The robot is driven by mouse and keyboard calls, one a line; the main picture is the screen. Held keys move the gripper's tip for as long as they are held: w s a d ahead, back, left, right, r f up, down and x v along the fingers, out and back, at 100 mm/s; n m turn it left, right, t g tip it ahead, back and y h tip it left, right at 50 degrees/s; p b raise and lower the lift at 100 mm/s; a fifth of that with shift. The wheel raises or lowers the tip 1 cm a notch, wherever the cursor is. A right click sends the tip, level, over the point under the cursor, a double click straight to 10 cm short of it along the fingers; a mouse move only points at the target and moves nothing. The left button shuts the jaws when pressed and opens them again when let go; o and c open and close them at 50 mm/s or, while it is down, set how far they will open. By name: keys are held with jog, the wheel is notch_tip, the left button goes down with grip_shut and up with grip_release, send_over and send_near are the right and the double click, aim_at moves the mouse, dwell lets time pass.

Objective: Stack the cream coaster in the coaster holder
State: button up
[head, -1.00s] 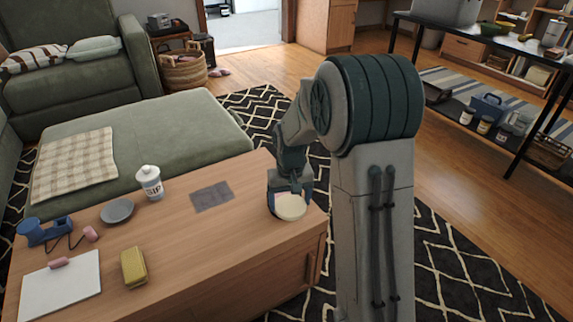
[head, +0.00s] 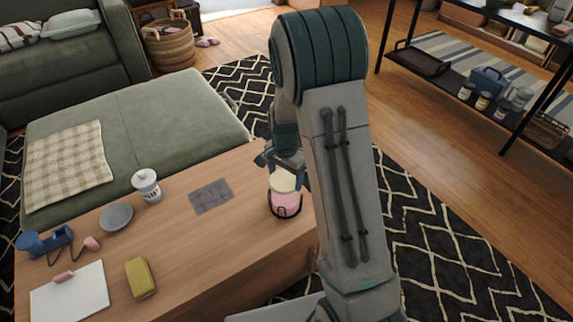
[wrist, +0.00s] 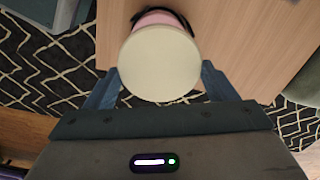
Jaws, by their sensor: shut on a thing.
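My gripper (head: 283,163) is shut on the cream coaster (head: 284,182), holding it by its edges near the right end of the wooden table. The coaster holder (head: 284,216), a dark wire cradle, stands on the table just below it with a pink coaster (head: 286,201) inside. In the wrist view the cream coaster (wrist: 160,62) lies between the two fingers (wrist: 159,74) and covers part of the pink coaster (wrist: 160,18) and the holder (wrist: 163,10). The cream coaster looks above the holder; I cannot tell the size of any gap.
A grey patterned mat (head: 211,196) lies left of the holder. The green ottoman (head: 150,125) borders the table's back.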

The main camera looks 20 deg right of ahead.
aim_at(286, 197)
jog(key=shift+d+m, duration=0.1)
jog(key=shift+m, duration=0.3)
jog(key=shift+f+b, duration=2.7)
jog(key=shift+f, duration=0.85)
jog(key=o, duration=1)
jog(key=shift+r, duration=0.1)
notch_tip(286, 197, up, 14)
jog(key=p, duration=0.4)
jog(key=shift+p, duration=0.3)
